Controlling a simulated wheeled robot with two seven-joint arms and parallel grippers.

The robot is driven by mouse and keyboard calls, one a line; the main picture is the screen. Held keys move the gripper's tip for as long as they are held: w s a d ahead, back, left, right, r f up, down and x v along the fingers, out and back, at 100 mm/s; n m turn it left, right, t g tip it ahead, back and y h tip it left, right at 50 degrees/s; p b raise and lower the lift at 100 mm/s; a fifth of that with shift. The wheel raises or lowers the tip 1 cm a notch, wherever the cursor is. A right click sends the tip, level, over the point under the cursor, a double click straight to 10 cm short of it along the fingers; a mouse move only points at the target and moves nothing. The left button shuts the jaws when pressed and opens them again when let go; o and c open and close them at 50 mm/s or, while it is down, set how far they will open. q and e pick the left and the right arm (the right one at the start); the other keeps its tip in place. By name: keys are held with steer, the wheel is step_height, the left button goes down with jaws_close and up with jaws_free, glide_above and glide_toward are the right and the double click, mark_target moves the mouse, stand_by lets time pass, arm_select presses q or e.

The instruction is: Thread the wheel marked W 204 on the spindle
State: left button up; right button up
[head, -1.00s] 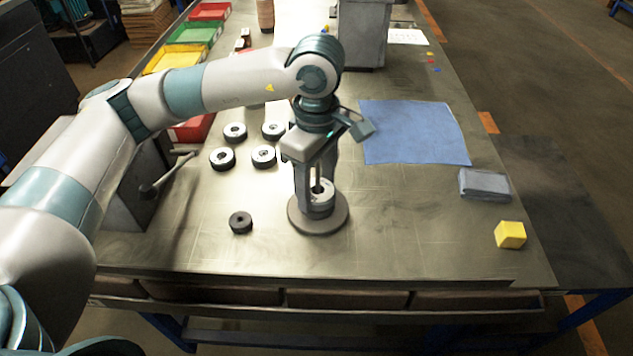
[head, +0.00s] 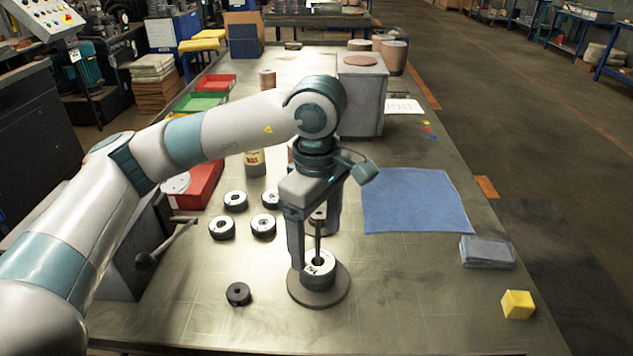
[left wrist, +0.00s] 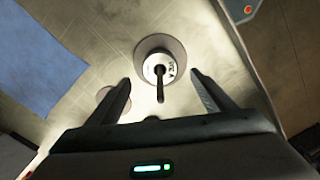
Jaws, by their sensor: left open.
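A black wheel with a white marked face (head: 320,264) sits around the upright spindle (head: 318,240), low on its round base (head: 318,299). In the left wrist view the wheel (left wrist: 151,68) shows with the spindle (left wrist: 160,93) standing out of its hole; its marking is too small to read surely. My left gripper (head: 314,248) is open above the base, its fingers on either side of the spindle. In the left wrist view the open fingers (left wrist: 160,80) look apart from the wheel. My right gripper is not in view.
Several wheels (head: 222,228) stand left of the spindle, and a small black ring (head: 238,293) lies nearer. A blue cloth (head: 418,201), grey folded cloth (head: 488,252) and yellow cube (head: 517,305) lie right. A grey box (head: 360,98) stands behind. A lever (head: 165,248) juts in at left.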

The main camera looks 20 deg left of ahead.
arm_select(q)
step_height(320, 180, up, 11)
steer(key=shift+f+b, duration=0.1)
steer(key=shift+b, duration=0.4)
steer(key=shift+r, duration=0.8)
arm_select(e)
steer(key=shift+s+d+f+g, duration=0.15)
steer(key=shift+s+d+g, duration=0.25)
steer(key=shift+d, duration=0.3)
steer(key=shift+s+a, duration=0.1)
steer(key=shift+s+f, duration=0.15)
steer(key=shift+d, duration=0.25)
